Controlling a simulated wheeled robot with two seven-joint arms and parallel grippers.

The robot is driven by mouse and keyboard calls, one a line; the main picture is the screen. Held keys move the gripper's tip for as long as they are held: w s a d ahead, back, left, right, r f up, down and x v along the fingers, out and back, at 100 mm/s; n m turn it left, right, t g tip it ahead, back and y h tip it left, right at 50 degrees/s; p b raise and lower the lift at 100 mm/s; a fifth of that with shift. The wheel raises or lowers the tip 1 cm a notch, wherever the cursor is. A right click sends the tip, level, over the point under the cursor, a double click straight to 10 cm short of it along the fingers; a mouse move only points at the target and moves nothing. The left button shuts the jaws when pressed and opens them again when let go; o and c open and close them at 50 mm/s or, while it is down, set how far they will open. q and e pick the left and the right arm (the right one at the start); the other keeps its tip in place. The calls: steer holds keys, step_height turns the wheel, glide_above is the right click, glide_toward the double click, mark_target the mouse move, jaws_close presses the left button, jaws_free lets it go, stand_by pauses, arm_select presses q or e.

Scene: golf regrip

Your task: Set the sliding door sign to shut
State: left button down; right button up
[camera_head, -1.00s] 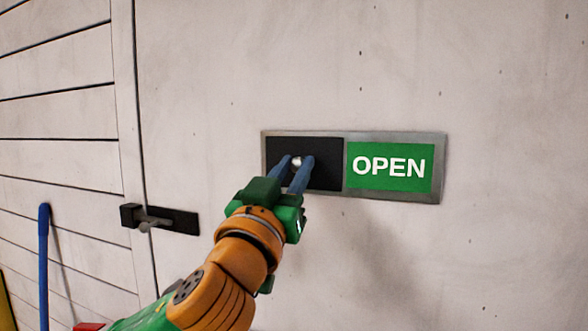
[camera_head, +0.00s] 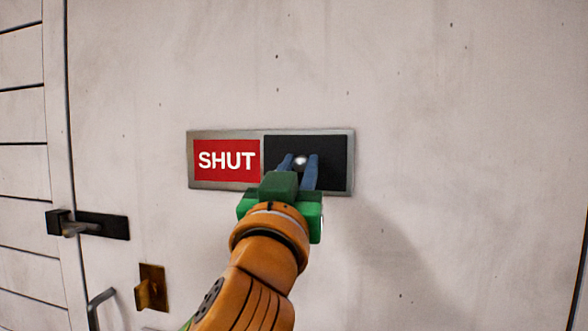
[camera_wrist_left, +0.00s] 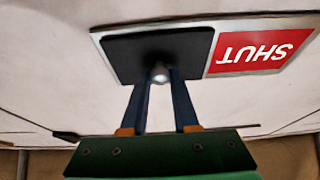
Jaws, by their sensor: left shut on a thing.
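The door sign (camera_head: 225,187) is a grey metal frame on the pale door. Its black sliding panel (camera_head: 333,176) covers the right half, and the red SHUT field (camera_head: 226,161) shows on the left. The silver knob (camera_head: 300,161) stands on the black panel. My left gripper (camera_head: 301,163) is shut on the knob, one blue finger on each side. In the left wrist view the sign is upside down, with the knob (camera_wrist_left: 160,73) between the fingertips, the black panel (camera_wrist_left: 185,45) behind it and the SHUT field (camera_wrist_left: 262,52) to the right. My right gripper is not in view.
A black door latch (camera_head: 95,224) is at the left of the door. Below it are a brass fitting (camera_head: 151,289) and a grey handle (camera_head: 97,308). The wall around the sign is clear.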

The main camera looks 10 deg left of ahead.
arm_select(q)
steer(key=c, duration=0.9)
jaws_free()
steer(key=shift+o, duration=1.2)
steer(key=shift+d, duration=0.15)
steer(key=shift+w+d, duration=0.1)
steer(key=shift+d, duration=0.05)
steer(key=b+v, duration=0.4)
steer(key=v, duration=0.3)
steer(key=shift+b, duration=0.35)
steer(key=shift+f, duration=0.1)
